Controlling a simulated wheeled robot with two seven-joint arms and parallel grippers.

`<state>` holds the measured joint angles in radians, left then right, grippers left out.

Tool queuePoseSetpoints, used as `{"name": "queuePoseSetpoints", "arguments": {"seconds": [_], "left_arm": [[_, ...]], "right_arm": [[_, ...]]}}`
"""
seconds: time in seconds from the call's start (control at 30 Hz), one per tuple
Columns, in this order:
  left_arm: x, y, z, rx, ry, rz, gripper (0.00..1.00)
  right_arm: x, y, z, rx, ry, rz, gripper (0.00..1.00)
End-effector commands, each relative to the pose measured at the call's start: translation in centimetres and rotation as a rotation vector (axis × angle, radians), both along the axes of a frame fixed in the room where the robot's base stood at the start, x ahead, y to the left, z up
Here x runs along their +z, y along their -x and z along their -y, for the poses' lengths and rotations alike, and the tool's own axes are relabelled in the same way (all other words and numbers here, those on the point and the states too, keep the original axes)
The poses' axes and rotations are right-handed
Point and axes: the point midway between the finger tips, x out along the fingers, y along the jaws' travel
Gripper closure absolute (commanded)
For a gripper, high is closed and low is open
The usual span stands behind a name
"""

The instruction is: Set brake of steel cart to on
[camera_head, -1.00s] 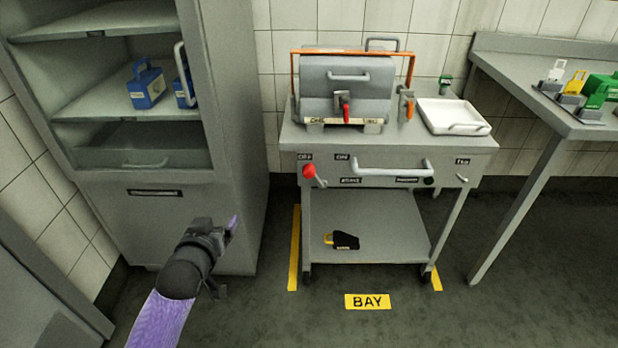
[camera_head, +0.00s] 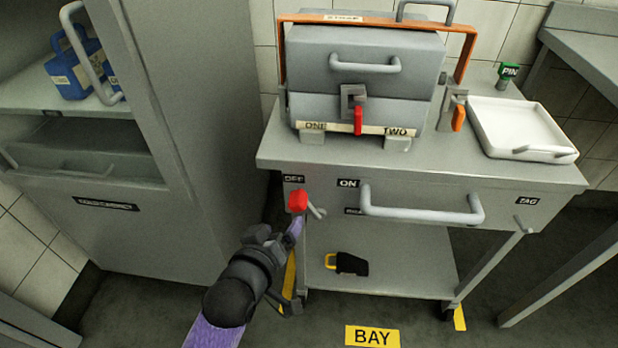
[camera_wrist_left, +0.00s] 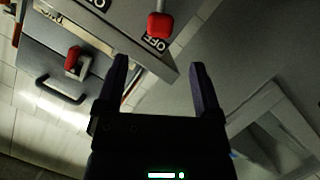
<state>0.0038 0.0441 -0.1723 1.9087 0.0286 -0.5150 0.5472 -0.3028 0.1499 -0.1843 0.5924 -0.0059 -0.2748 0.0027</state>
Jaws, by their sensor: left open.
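The steel cart (camera_head: 420,167) stands ahead with a brake lever on its front panel. The lever's red knob (camera_head: 298,201) sits below the OFF label (camera_head: 293,179), left of the ON label (camera_head: 348,183). My left gripper (camera_head: 294,262) is open and empty, just below the knob and apart from it. In the left wrist view the red knob (camera_wrist_left: 159,25) is beyond the open fingertips (camera_wrist_left: 158,65), roughly centred between them, next to OFF. My right gripper is in neither view.
A grey push handle (camera_head: 420,207) juts from the cart front right of the lever. A cabinet (camera_head: 150,235) stands close on the left. A grey case (camera_head: 365,70) and white tray (camera_head: 520,125) are on the cart top. A black-and-yellow item (camera_head: 347,263) lies on the lower shelf.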

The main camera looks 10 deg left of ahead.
Motion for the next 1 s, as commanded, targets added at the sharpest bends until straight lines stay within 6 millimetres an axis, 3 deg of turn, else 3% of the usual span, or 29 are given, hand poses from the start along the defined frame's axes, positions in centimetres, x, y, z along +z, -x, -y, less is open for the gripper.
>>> {"name": "queuePoseSetpoints", "arguments": {"seconds": [0.13,0.3,0.5,0.87,1.0], "left_arm": [[-1.2,-1.7,0.3,-0.001,0.0,-0.002,0.15],[-2.9,-5.4,1.0,0.0,0.0,-0.004,0.15],[-3.6,-8.4,1.5,0.0,-0.001,-0.004,0.15],[-3.3,-9.2,1.7,0.0,-0.001,0.0,0.15],[-3.3,-9.1,1.7,-0.001,-0.001,-0.001,0.44]], "right_arm": [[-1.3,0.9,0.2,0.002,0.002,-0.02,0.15],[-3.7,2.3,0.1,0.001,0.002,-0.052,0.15],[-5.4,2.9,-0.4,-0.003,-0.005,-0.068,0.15],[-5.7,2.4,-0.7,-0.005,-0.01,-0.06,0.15],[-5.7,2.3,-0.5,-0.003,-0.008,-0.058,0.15]]}}
